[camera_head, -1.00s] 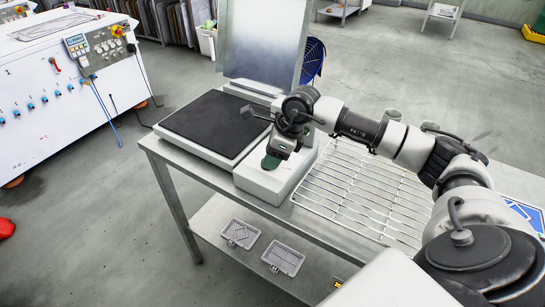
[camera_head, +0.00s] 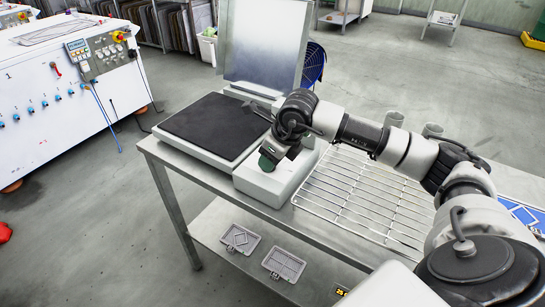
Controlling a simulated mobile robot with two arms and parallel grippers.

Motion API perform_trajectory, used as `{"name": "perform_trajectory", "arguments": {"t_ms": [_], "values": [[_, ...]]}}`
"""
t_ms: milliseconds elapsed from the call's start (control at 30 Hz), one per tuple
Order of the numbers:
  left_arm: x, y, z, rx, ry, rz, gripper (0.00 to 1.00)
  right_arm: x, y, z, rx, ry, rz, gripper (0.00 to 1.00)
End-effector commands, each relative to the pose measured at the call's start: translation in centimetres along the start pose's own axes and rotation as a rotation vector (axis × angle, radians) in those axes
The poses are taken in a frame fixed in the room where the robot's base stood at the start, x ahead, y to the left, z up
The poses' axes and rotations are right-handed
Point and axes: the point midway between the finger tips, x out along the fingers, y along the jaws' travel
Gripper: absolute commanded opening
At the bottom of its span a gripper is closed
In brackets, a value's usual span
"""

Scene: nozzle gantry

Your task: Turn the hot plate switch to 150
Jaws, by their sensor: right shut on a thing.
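The hot plate (camera_head: 212,125) sits on the left part of a metal table, its dark heating surface facing up and its shiny lid standing open behind it. Its pale control box (camera_head: 277,184) is on the right side. A green switch knob (camera_head: 266,163) shows on top of the box, partly hidden by my gripper. My right gripper (camera_head: 270,152) reaches in from the right and is shut on the knob. The knob's setting and any numbers are too small to read. My left gripper is not in view.
A wire rack (camera_head: 365,195) lies on the table (camera_head: 185,186) right of the control box, beneath my right arm. Two grey moulds (camera_head: 284,263) rest on the lower shelf. A white machine (camera_head: 65,100) with a control panel stands at the left, with open floor between.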

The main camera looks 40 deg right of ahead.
Motion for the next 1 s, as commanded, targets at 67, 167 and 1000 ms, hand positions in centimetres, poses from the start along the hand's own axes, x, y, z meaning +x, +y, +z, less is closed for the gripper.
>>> {"name": "perform_trajectory", "arguments": {"t_ms": [67,167,1000], "values": [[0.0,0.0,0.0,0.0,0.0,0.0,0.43,-0.1,-0.1,0.1,0.001,-0.001,-0.001,0.22],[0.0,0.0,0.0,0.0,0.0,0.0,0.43,-0.1,-0.1,0.1,0.0,-0.001,-0.001,0.22],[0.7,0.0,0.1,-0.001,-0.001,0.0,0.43,-5.3,-0.1,0.0,-0.001,-0.004,-0.004,0.71]]}}
